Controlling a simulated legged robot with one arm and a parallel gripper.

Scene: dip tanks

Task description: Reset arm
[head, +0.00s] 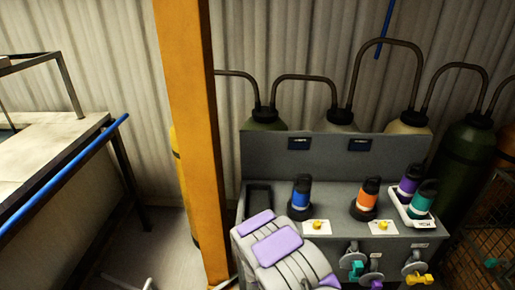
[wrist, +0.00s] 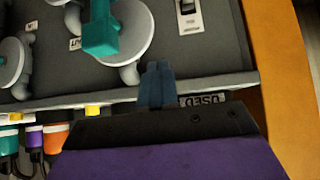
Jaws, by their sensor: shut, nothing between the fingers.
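My gripper (wrist: 157,85) shows in the wrist view with its dark blue fingers together and nothing between them. It is in front of the grey panel, near a ledge with a "USED" label (wrist: 203,101). A teal valve handle (wrist: 100,30) on a round grey disc is up and to the left of the fingertips, apart from them. In the head view my grey and purple arm covers the lower left of the station, and the fingers cannot be made out there.
A yellow post (head: 190,120) stands left, then a table (head: 50,140). Gas cylinders (head: 467,160) stand behind.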

